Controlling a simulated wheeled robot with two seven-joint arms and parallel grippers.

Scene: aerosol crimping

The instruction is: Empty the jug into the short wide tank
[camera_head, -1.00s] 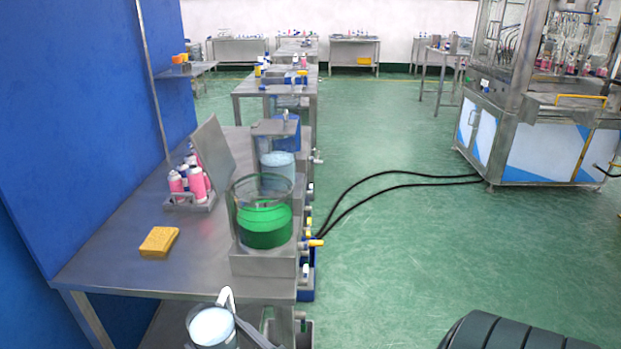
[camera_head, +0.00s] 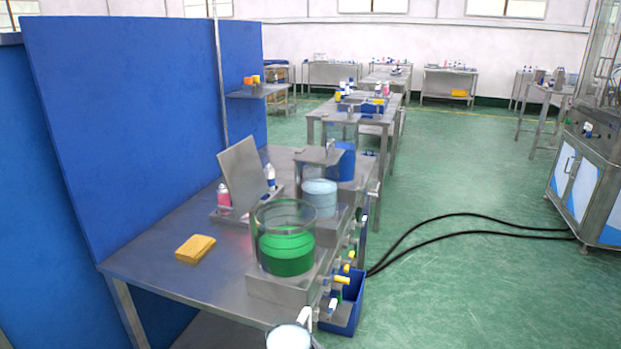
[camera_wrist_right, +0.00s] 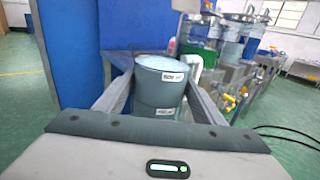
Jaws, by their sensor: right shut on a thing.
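The jug (camera_wrist_right: 158,92), a grey-blue cylinder with white labels and a white handle, is held upright between the fingers of my right gripper (camera_wrist_right: 157,78) in the right wrist view. In the head view, only the jug's top (camera_head: 289,338) with pale liquid shows at the bottom edge, in front of the bench. A wide, low clear tank (camera_head: 284,212) with green liquid stands on a metal block at the bench's front right. A second clear tank (camera_head: 320,196) with pale blue liquid stands behind it. The jug is apart from both tanks. My left gripper is out of view.
The metal bench (camera_head: 150,262) carries a yellow sponge (camera_head: 195,248) and a tilted metal plate (camera_head: 242,175) beside bottles. Yellow-handled valves (camera_head: 342,280) and a blue bin (camera_head: 343,312) are on its right side. Black hoses (camera_head: 470,234) cross the otherwise open green floor.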

